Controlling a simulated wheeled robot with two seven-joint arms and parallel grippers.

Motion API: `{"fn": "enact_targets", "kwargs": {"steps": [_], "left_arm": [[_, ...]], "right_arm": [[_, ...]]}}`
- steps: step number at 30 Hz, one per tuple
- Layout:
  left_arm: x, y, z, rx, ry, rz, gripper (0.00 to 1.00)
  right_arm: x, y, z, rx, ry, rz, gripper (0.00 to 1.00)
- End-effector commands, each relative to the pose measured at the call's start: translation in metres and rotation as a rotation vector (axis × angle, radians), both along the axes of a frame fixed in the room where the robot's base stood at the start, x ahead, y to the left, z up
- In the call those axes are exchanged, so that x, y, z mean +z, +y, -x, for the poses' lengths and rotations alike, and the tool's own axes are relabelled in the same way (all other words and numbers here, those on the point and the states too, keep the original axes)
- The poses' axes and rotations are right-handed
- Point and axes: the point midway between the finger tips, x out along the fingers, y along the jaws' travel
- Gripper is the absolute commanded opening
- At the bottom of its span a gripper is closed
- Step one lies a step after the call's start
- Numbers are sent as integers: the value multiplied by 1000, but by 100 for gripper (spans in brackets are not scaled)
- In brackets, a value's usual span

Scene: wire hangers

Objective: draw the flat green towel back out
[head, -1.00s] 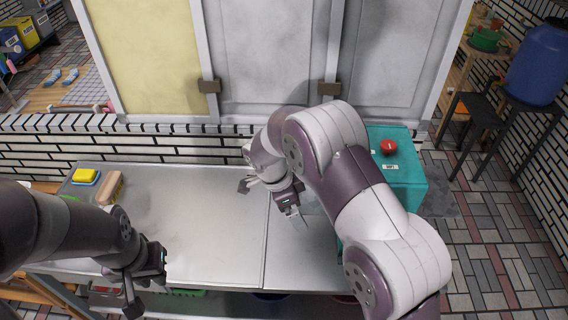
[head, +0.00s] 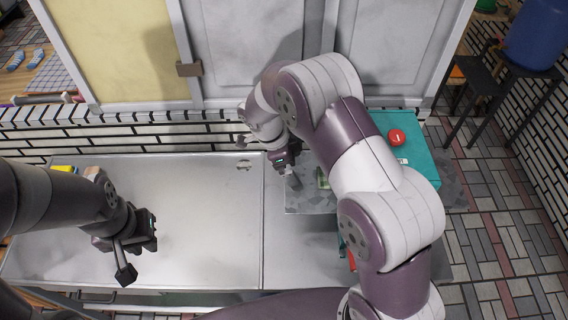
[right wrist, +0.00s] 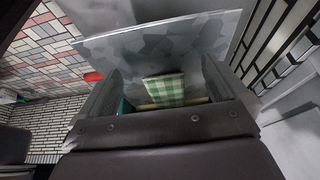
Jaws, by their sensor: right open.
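The green and white checked towel (right wrist: 165,88) shows in the right wrist view as a small flat piece between my right fingers. Only a small green bit of it (head: 322,178) shows in the head view, beside my right arm. My right gripper (right wrist: 160,68) is open, with one finger on each side of the towel; I cannot tell whether either touches it. In the head view the right gripper (head: 291,178) is partly hidden by its own wrist. My left gripper (head: 137,252) hangs over the left part of the metal counter, far from the towel; its jaw opening is unclear.
A grey mottled panel (head: 300,202) lies around the towel. A teal box (head: 424,165) with a red button (head: 396,138) stands to the right, partly behind my right arm. The metal counter (head: 205,215) is clear in the middle. A brick wall and cabinet doors (head: 245,50) stand behind.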

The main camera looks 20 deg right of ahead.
Motion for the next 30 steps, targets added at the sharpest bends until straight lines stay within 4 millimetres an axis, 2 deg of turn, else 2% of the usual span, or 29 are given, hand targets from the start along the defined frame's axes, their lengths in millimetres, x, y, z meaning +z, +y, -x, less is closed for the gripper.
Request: {"fn": "enact_targets", "kwargs": {"steps": [6, 14, 21, 30], "left_arm": [[18, 0, 0, 0, 0, 0, 21], [36, 0, 0, 0, 0, 0, 21], [51, 0, 0, 0, 0, 0, 21], [51, 0, 0, 0, 0, 0, 21]], "right_arm": [[4, -44, 11, -4, 2, 1, 100], [4, -91, 23, -2, 2, -1, 100], [-21, -101, 25, 1, 3, -1, 100], [-28, -103, 25, 0, 0, 0, 100]]}}
